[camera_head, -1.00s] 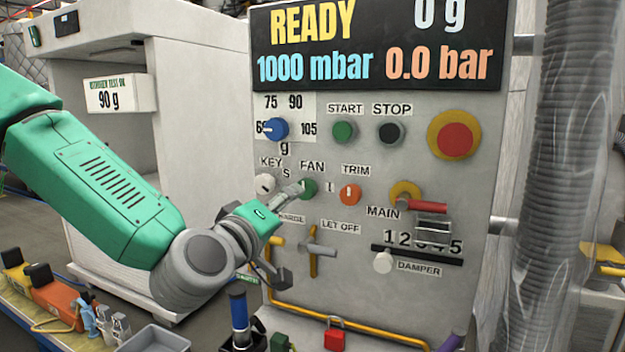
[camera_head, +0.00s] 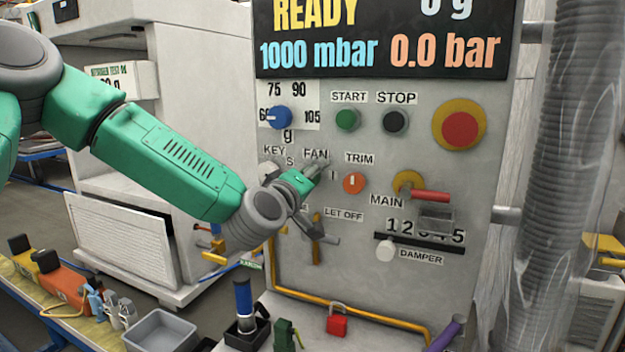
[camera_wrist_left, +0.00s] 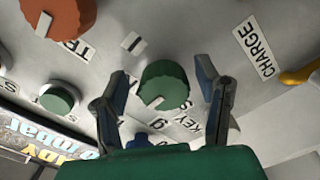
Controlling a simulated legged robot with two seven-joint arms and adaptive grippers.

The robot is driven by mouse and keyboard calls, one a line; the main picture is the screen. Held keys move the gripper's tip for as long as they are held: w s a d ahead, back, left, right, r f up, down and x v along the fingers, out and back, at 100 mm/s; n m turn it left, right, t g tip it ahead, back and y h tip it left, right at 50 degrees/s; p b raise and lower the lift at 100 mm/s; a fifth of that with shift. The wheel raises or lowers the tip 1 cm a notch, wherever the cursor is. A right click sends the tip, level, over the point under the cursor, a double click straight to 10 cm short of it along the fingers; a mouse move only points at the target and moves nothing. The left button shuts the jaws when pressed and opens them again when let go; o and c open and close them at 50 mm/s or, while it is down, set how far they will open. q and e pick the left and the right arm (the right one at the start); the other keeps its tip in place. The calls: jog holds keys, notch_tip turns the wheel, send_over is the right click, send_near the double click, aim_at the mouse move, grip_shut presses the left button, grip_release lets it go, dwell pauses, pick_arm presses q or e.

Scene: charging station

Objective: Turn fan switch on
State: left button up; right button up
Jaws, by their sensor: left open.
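The green fan knob (camera_wrist_left: 163,85) is in the left wrist view, with a white pointer line near its lower edge, on the side away from the dark bar mark (camera_wrist_left: 133,42). My left gripper (camera_wrist_left: 162,78) is open, with one finger on each side of the knob. A visible gap lies on both sides; how deep the fingertips reach is unclear. In the head view my left gripper (camera_head: 312,174) is at the panel just under the FAN label (camera_head: 316,155) and hides the knob. My right gripper is not in view.
The orange trim knob (camera_head: 353,183) is just right of the gripper. The key switch (camera_head: 268,170) is close on its left, partly covered. The let-off lever (camera_head: 322,238) is below. Start button (camera_head: 347,119) and stop button (camera_head: 395,122) are above. A blue-handled tool (camera_head: 243,298) stands below.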

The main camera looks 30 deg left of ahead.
pick_arm(q)
jog(key=shift+a, duration=0.25)
jog(key=shift+c, duration=0.4)
jog(key=shift+a+f, duration=0.15)
jog(key=shift+a, duration=0.1)
jog(key=c, duration=1.1)
jog(key=shift+d, duration=0.15)
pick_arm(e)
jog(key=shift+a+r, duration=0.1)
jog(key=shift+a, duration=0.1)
